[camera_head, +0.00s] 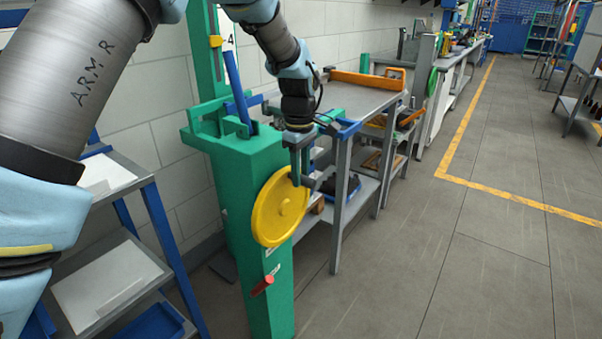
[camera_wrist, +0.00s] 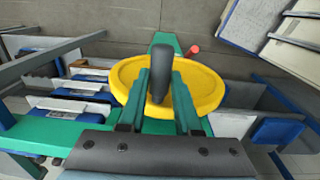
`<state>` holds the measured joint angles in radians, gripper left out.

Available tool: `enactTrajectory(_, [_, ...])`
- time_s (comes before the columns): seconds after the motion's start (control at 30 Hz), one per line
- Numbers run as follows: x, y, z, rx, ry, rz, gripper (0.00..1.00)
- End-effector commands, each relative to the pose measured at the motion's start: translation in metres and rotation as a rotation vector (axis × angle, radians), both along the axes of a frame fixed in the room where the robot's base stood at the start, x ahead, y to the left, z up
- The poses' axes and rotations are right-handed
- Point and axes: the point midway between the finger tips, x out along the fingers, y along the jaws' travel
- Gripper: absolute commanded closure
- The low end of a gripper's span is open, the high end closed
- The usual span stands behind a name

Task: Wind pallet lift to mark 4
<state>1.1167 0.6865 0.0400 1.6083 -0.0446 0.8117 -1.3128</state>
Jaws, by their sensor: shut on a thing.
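The pallet lift (camera_head: 240,190) is a green post with a yellow handwheel (camera_head: 279,212) on its front. The wheel also shows in the wrist view (camera_wrist: 205,88). My gripper (camera_head: 300,175) is at the top of the wheel, shut on the wheel's dark handle (camera_wrist: 160,72), which stands between the two fingers in the wrist view. On the upright mast, a yellow pointer (camera_head: 215,41) sits beside a white scale (camera_head: 229,44) where a mark 4 is readable, about level with it. Other marks are hidden by my arm or out of view.
A red knob (camera_head: 262,286) sticks out low on the post. A grey workbench (camera_head: 365,97) is close behind the wheel. A blue-framed rack (camera_head: 150,190) stands at left. The floor (camera_head: 480,260) at right is clear.

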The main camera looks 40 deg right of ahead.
Motion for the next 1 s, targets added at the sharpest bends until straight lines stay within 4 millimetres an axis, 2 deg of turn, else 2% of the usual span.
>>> enactTrajectory(0.57, [-0.0034,0.0098,-0.0005,0.003,0.004,0.0,1.0])
enactTrajectory(0.6, [-0.0034,0.0097,-0.0007,0.003,0.004,0.0,0.67])
enactTrajectory(0.87, [-0.0029,0.0092,0.0,0.001,0.002,0.0,0.38])
enactTrajectory(1.0, [-0.0028,0.0089,0.0004,0.0,0.002,0.0,0.38])
